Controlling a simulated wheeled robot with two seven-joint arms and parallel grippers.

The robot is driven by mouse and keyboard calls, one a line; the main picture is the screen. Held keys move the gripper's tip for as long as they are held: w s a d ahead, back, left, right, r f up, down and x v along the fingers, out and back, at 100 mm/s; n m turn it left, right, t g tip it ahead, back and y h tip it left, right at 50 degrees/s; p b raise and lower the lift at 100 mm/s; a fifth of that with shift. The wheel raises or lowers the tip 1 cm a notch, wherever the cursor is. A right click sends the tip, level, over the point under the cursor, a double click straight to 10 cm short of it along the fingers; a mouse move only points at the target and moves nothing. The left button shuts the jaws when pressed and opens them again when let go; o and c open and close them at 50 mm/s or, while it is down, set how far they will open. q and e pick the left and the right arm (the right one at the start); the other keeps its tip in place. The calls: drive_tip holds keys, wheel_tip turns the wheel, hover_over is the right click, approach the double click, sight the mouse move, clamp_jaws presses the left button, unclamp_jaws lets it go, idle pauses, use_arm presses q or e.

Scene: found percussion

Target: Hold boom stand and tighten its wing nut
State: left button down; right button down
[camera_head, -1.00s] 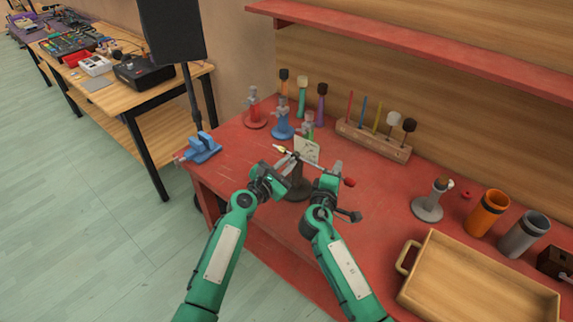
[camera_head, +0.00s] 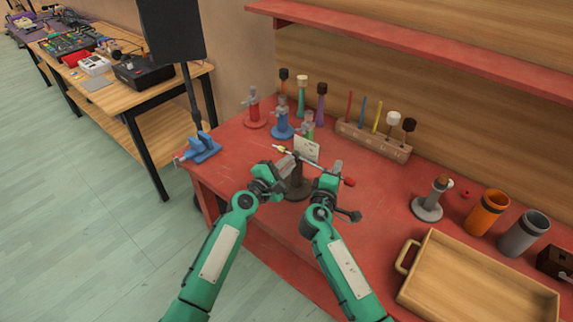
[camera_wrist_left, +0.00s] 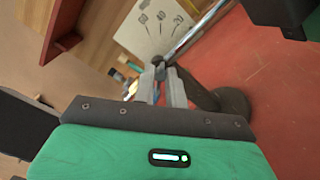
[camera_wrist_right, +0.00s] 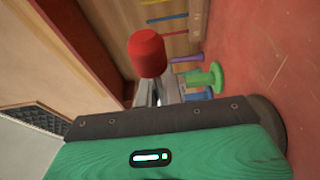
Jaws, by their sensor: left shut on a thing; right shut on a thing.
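The boom stand (camera_head: 299,187) stands on the red bench with a dark round base. Its slanting metal boom has a yellow and white tip (camera_head: 279,149) at the left and a red end (camera_head: 349,182) at the right.
A sketched card (camera_head: 306,149) stands close behind the boom. Small colored stands (camera_head: 282,124) and a wooden rack (camera_head: 373,142) are further back. A blue vise (camera_head: 202,149) is at the left edge. A wooden tray (camera_head: 478,290) and cups (camera_head: 488,212) are at the right.

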use_arm(q)
drive_tip(key=m, duration=0.4)
drive_tip(key=shift+f+m, duration=0.15)
drive_tip(key=shift+m, duration=0.15)
idle(1.0)
drive_tip(key=c, duration=1.6)
unclamp_jaws()
drive_tip(key=v, duration=1.2)
drive_tip(key=shift+o, duration=0.3)
